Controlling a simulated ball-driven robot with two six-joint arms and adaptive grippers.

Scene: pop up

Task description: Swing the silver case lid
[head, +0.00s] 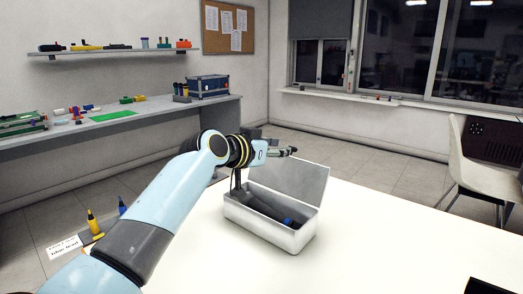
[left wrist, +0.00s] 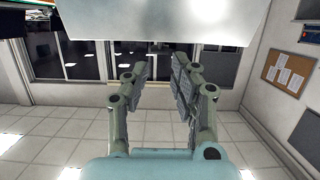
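The silver case (head: 268,233) stands on the white table with its lid (head: 305,180) raised, tilted back on the far side. A dark object with a blue end (head: 288,221) lies inside the case. My left gripper (head: 291,151) is above the lid's upper left edge; I cannot tell whether it touches the lid. In the left wrist view its two fingers (left wrist: 160,75) are apart with nothing between them. A pale panel (left wrist: 160,22), likely the lid, fills the top of that view. My right gripper is not in view.
The white table (head: 375,240) is clear right of the case. A dark object (head: 490,286) shows at its lower right corner. Yellow and blue pointed items (head: 93,225) stand at the left. A white chair (head: 480,170) is at the right. A workbench (head: 130,125) lines the left wall.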

